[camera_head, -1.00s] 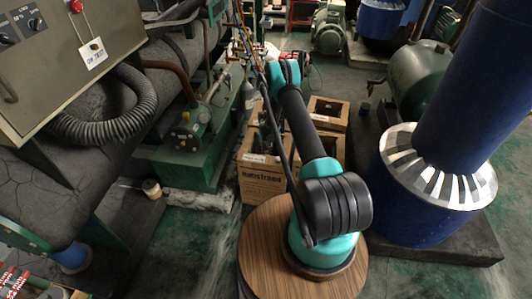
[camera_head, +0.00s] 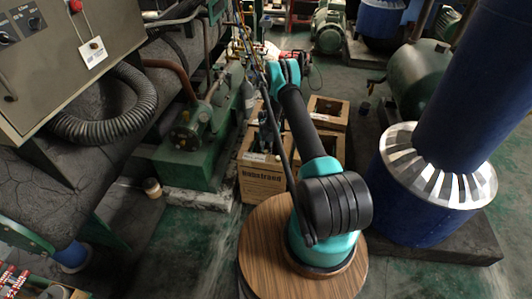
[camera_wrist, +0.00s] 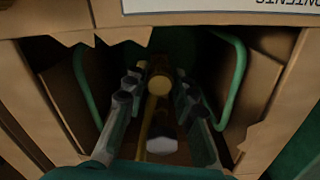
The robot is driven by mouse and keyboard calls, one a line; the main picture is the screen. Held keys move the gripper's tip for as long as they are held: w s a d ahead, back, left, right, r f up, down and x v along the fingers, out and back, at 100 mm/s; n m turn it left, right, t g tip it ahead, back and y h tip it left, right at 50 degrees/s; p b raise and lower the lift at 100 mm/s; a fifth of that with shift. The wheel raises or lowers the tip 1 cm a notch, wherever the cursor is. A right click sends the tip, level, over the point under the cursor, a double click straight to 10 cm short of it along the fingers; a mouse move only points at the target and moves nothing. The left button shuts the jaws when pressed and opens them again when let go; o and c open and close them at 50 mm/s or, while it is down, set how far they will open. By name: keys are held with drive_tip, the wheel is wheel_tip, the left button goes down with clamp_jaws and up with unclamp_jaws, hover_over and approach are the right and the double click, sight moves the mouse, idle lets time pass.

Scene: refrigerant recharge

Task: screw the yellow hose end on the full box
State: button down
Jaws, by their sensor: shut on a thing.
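In the wrist view my gripper (camera_wrist: 158,108) reaches into an open cardboard box (camera_wrist: 70,15) with torn edges. Its two fingers are closed on the yellow hose end (camera_wrist: 158,86), which shows as a round yellow piece with a yellow length below it. A green curved handle (camera_wrist: 236,75) stands around the fingers inside the box. A pale round part (camera_wrist: 161,146) lies below the hose end. Whether the hose end touches a fitting cannot be told. In the head view the front cardboard box (camera_head: 263,184) is partly behind my arm, and the gripper is mostly hidden there.
A second cardboard box (camera_head: 328,106) stands behind and to the right. A blue column with a silver collar (camera_head: 440,175) is close on the right. Green machinery (camera_head: 185,165) and a grey control panel (camera_head: 70,55) are on the left. Hoses hang behind my arm.

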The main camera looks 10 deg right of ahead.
drive_tip(key=shift+m, duration=1.7)
drive_tip(key=shift+m, duration=0.4)
drive_tip(key=shift+f+m, duration=0.1)
drive_tip(key=shift+m, duration=1.3)
drive_tip(key=shift+m, duration=0.9)
drive_tip(key=c, duration=1.2)
unclamp_jaws()
drive_tip(key=shift+o, duration=0.2)
